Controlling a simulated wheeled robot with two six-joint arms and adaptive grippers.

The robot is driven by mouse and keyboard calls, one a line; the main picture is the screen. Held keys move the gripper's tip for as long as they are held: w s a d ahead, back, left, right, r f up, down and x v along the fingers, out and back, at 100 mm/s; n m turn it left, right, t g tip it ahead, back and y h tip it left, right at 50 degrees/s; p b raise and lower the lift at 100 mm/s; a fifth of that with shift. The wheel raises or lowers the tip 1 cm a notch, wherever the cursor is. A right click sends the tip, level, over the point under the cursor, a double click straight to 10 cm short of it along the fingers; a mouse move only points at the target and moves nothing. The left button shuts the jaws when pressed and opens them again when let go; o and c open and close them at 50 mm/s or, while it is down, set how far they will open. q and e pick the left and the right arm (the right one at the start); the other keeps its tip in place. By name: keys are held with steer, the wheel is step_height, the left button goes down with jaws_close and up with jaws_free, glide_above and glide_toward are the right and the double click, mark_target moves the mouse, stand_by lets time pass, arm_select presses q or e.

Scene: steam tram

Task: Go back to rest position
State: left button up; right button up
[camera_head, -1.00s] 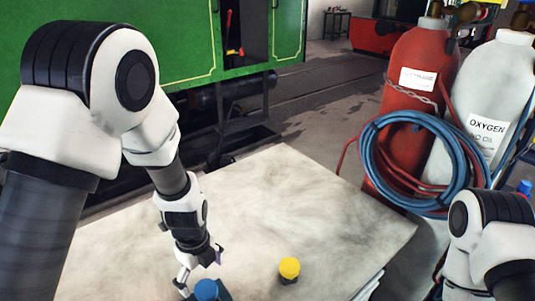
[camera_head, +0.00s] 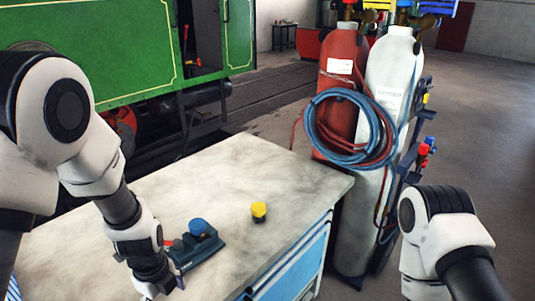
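My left arm comes in from the left, and its gripper (camera_head: 165,288) hangs low over the near left part of the workbench (camera_head: 230,160). Its fingertips are small and partly cut off by the bottom edge, so I cannot tell whether they are open. A dark teal device with a round blue knob (camera_head: 198,229) sits on the bench just right of this gripper.
A red gas cylinder (camera_head: 343,70) and a white one (camera_head: 390,75) stand behind the bench's right end, with coiled blue and red hoses (camera_head: 330,150). A green rail vehicle (camera_head: 125,45) is behind at left. Open floor (camera_head: 490,130) lies to the right.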

arm_select(q)
steer(key=s+a+f+n+g+b, duration=0.2)
steer(key=s+f+n, duration=0.5)
steer(key=s+f, duration=0.5)
steer(key=s+a+f+n+g+b, duration=0.1)
steer(key=s+f+n+b, duration=0.2)
steer(key=s+f+n, duration=0.6)
steer(key=f+n+t, duration=0.1)
steer(key=n, duration=0.1)
steer(key=w+f+n+t, duration=0.1)
steer(key=n, duration=0.2)
steer(key=w+n+t, duration=0.1)
steer(key=n, duration=0.1)
steer(key=shift+d+f+n, duration=0.15)
steer(key=shift+f+n, duration=0.25)
arm_select(e)
steer(key=f, duration=0.5)
steer(key=shift+w, duration=0.4)
arm_select(q)
steer(key=shift+s, duration=0.1)
